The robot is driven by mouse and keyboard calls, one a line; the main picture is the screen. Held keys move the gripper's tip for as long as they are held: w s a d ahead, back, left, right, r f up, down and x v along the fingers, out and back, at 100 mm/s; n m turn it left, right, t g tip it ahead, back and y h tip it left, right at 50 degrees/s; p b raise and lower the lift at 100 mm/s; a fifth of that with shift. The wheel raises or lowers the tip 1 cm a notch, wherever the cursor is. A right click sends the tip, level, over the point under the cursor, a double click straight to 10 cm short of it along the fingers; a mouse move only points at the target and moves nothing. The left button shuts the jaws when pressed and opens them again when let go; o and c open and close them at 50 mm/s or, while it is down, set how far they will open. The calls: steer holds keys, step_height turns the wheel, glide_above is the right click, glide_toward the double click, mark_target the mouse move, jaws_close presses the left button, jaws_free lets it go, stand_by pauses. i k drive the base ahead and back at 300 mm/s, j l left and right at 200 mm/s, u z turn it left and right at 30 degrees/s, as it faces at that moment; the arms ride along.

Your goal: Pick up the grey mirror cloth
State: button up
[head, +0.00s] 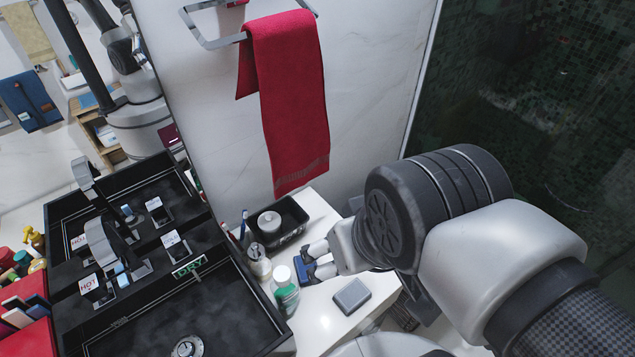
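A small folded grey block-like thing, which looks like the grey mirror cloth (352,296), lies flat on the white counter at the lower middle of the head view. My gripper (307,268) is to the left of it and a little farther back, over the counter. Its two fingers are apart and point left. A small dark blue patch shows at the fingertips; I cannot tell whether it is part of the fingers or a separate thing. The gripper is not touching the grey cloth.
A green-labelled bottle (285,291) stands close left of my gripper, with a soap bottle (258,262) behind it. A black tray (279,222) holds a round grey tin. A red towel (286,105) hangs above. Black sinks (195,318) lie to the left. The counter around the cloth is clear.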

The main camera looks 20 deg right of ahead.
mark_target(355, 294)
steer(key=k+z, duration=0.2)
steer(key=z, duration=0.2)
steer(key=u, duration=2.05)
steer(key=l+z, duration=0.1)
steer(key=z, duration=0.3)
steer(key=k+l+z, duration=0.1)
steer(key=z, duration=0.3)
steer(key=l+z, duration=0.1)
steer(key=z, duration=0.35)
steer(key=l+z, duration=0.15)
steer(key=z, duration=0.25)
steer(key=k, duration=0.05)
